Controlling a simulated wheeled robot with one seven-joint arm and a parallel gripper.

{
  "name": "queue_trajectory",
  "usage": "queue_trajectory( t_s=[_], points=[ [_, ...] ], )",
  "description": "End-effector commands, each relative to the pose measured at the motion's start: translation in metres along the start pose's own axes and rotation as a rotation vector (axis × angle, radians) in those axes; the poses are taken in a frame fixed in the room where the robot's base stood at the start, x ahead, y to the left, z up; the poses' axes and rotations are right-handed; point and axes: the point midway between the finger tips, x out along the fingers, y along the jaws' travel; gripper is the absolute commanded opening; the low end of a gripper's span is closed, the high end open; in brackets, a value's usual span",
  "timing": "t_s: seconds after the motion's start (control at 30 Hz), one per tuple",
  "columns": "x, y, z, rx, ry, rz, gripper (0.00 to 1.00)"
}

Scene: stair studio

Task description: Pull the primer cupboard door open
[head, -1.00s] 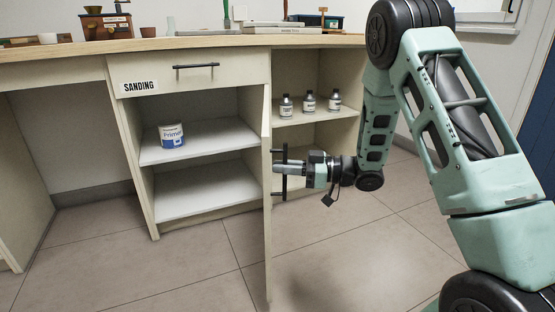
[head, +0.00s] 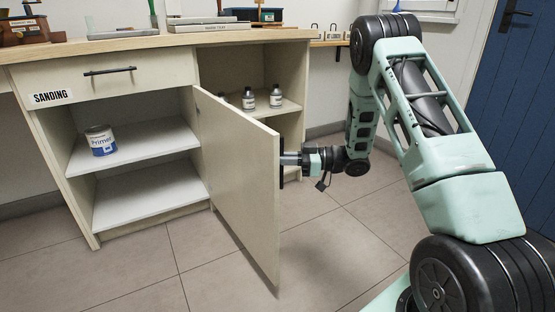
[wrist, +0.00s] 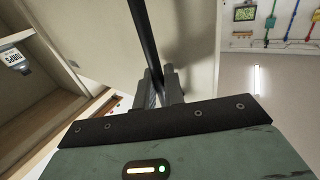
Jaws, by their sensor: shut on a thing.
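The primer cupboard door (head: 238,180) stands wide open, swung out from the cabinet toward the camera. Behind it the cupboard shows a white shelf (head: 150,146) with the Primer can (head: 101,141) upright on it. My gripper (head: 290,159) is at the door's outer face near its free edge, mostly seen side-on. In the wrist view my gripper (wrist: 165,88) has its fingers closed around the dark bar handle (wrist: 145,40) of the door.
A drawer (head: 105,78) labelled SANDING is above the cupboard, shut. Small bottles (head: 248,98) stand on an open shelf to the right, partly behind the door. Tools and boxes sit on the worktop (head: 180,40). Tiled floor (head: 345,245) is clear around the door. A blue door (head: 515,110) is at right.

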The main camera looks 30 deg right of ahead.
Motion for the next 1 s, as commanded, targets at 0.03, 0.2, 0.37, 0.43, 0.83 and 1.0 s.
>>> queue_trajectory(
  t_s=[0.03, 0.2, 0.37, 0.43, 0.83, 1.0],
  points=[
    [-0.002, -0.001, 0.001, 0.004, -0.001, -0.002, 0.00],
    [-0.002, -0.001, 0.001, 0.004, -0.002, -0.002, 0.00],
    [-0.002, -0.001, 0.001, 0.004, -0.002, -0.001, 0.16],
    [-0.002, -0.001, 0.001, 0.004, -0.002, -0.001, 0.28],
    [-0.011, 0.001, -0.001, 0.002, -0.002, 0.002, 0.28],
    [-0.043, 0.001, -0.002, 0.001, -0.002, 0.006, 0.28]
  ],
)
